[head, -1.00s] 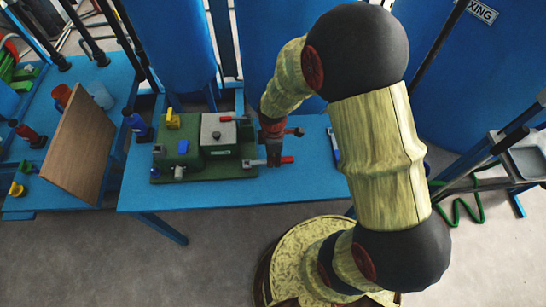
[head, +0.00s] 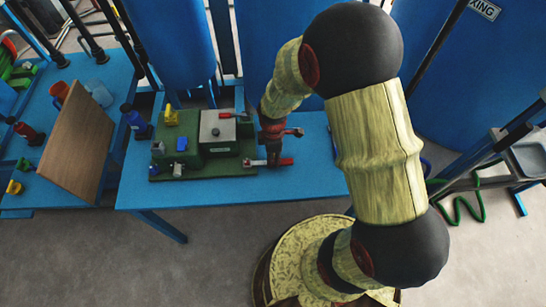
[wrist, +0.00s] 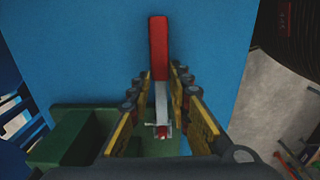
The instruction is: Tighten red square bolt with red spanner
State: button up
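The red spanner (wrist: 159,50) has a red handle and a grey metal shaft. In the wrist view it lies between the fingers of my gripper (wrist: 160,82), with a narrow gap visible on each side. Its near end meets the small red bolt (wrist: 162,131) at the edge of the green base. In the head view the spanner's red handle (head: 286,161) points right from the green autoclave's front right corner. My gripper (head: 272,160) is over the spanner there, pointing down. The gripper is open; the bolt is too small to make out in the head view.
The green autoclave (head: 178,136) stands on a blue table (head: 315,180) with yellow and blue fittings. Another red-handled tool (head: 228,115) lies on its top. Blue tanks stand behind. The table right of the gripper is mostly clear.

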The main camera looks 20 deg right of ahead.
jog(key=o, duration=0.4)
jog(key=shift+o, duration=0.2)
notch_tip(320, 180, up, 12)
dwell(0.5)
